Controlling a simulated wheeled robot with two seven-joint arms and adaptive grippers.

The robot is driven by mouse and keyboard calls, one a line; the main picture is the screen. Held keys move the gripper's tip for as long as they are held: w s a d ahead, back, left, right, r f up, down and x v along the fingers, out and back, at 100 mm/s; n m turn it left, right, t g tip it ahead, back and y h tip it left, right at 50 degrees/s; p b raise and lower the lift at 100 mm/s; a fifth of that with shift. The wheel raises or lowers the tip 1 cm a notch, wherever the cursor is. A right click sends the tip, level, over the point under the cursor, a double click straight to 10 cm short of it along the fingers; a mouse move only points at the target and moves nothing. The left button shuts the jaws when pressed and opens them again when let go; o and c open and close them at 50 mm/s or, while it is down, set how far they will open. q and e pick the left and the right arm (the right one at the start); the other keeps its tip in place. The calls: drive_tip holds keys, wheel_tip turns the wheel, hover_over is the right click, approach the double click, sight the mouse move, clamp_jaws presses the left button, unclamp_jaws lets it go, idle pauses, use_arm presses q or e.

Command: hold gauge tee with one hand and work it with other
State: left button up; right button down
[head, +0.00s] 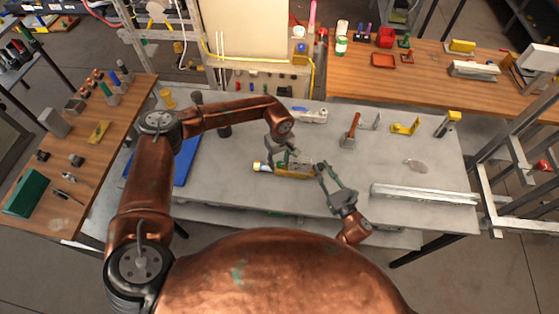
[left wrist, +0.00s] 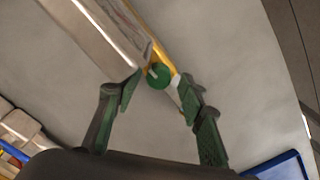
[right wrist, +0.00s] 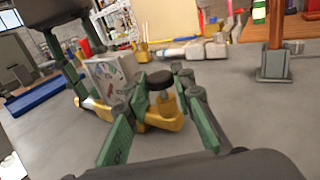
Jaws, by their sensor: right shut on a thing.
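The gauge tee (head: 296,174) lies on the grey bench: a brass body with a square, white-faced gauge (right wrist: 108,78) and a dark round knob (right wrist: 160,80). My left gripper (head: 284,160) is above the tee's other end. Exact finger contact there is unclear.
A brown-handled tool (head: 351,132), yellow brackets (head: 405,128) and a long metal bar (head: 424,194) lie to the right. A grey-white tool (head: 310,115) lies behind the tee.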

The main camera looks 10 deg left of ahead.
sight(280, 164)
use_arm(q)
drive_tip(key=shift+d, duration=0.1)
use_arm(e)
drive_tip(key=shift+a, duration=0.1)
use_arm(q)
drive_tip(key=n, duration=0.3)
drive_tip(key=shift+n, duration=0.4)
drive_tip(key=n, duration=0.8)
drive_tip(key=shift+n, duration=0.3)
drive_tip(key=n, duration=0.4)
drive_tip(key=shift+n, duration=0.4)
wheel_tip(280, 164, up, 12)
use_arm(e)
drive_tip(key=c, duration=1.6)
unclamp_jaws()
